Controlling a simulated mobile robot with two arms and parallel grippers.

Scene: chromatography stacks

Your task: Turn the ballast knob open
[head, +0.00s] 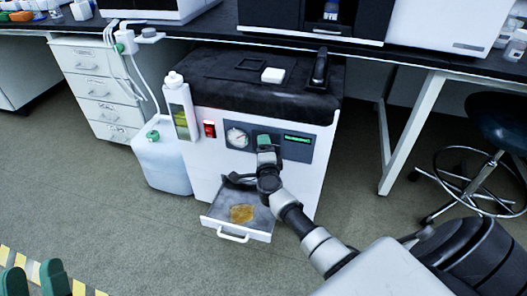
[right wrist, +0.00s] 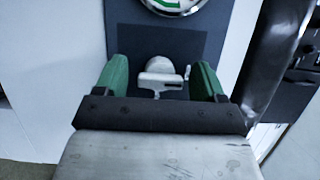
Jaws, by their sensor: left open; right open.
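The ballast knob (right wrist: 158,80) is a pale grey handle on a dark panel, seen in the right wrist view with a small lever beside it. My right gripper (right wrist: 160,68) is open, with one green finger on each side of the knob and visible gaps between. In the head view my right gripper (head: 265,142) is at the pump's front panel (head: 296,150) and hides the knob. My left gripper (head: 33,272) is open and empty at the bottom left, over the floor, far from the pump.
A round gauge (head: 237,138) and a red switch (head: 210,129) sit left of the knob. An open drawer (head: 213,213) with a brown stain juts out below. A white jug (head: 165,168) stands left of the pump. The bench (head: 400,62) overhangs behind; a stool (head: 500,125) is right.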

